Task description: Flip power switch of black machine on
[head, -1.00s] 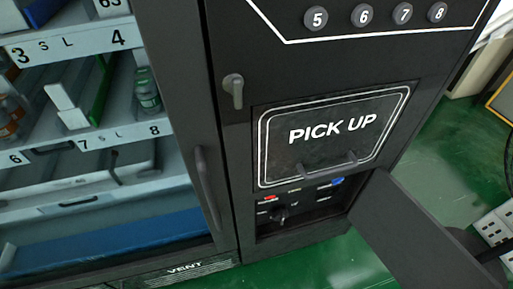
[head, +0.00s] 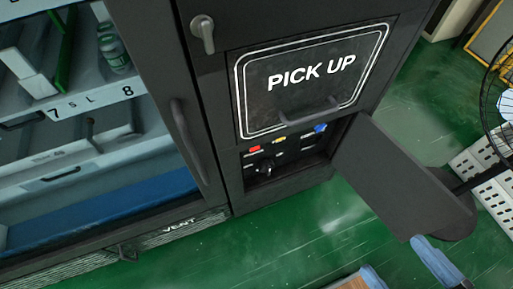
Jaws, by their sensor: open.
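The black machine (head: 215,80) fills the upper middle of the head view. Below its PICK UP flap (head: 310,80), a low compartment stands open, with its door (head: 385,170) swung out to the right. Inside is a dark control panel (head: 283,157) with small red (head: 254,150), yellow (head: 279,140) and blue (head: 320,128) parts along its top. A black knob-like part (head: 265,168) sits lower left on the panel. The labels are too small to read, so I cannot tell which part is the power switch or how it is set. My gripper is not in view.
A glass-fronted shelf section (head: 90,150) stands on the left. A fan (head: 497,85) and a white perforated crate (head: 480,165) are at right. A light-blue object (head: 438,262) and a wood-and-blue object (head: 360,280) lie near the bottom edge. Green floor (head: 270,245) in front is clear.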

